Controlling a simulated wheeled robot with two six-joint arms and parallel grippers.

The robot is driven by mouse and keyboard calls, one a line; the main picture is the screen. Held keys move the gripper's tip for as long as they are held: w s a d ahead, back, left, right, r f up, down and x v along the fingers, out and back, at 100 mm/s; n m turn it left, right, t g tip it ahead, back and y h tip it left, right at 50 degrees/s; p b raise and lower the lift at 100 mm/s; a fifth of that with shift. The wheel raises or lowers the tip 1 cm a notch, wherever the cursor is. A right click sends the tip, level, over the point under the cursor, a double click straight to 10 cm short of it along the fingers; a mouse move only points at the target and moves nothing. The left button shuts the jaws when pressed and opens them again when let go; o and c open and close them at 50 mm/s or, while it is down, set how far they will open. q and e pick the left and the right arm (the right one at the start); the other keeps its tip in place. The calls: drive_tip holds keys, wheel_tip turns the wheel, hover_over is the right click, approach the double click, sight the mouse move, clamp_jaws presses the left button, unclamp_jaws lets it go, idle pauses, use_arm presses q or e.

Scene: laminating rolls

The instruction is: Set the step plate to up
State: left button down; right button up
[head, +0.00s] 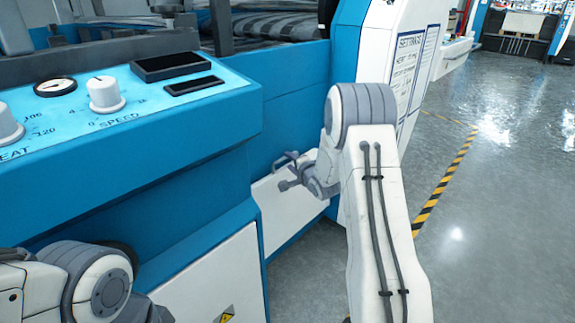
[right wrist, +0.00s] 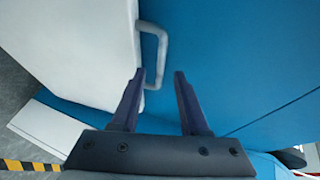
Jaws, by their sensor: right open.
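A white panel (right wrist: 85,50) with a grey bar handle (right wrist: 161,55) on its edge fills the left of the right wrist view; it looks like the step plate, though I cannot be sure. In the head view a white panel (head: 281,215) low on the blue machine side, partly behind my gripper, may be the same part. My right gripper (head: 284,172) is open beside it. In the right wrist view the handle shows between the open fingertips (right wrist: 159,75); I cannot tell how deep it sits or whether it touches. My left gripper is out of view.
The blue control console (head: 130,120) with its speed knob (head: 105,95) juts out on the left. A white side panel with a settings sheet (head: 408,70) stands behind my right arm. Grey floor (head: 490,200) with yellow-black tape (head: 445,180) is clear on the right.

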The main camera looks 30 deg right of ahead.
sight(285, 159)
drive_tip(key=shift+b+x, duration=0.3)
drive_tip(key=shift+x, duration=1.35)
clamp_jaws()
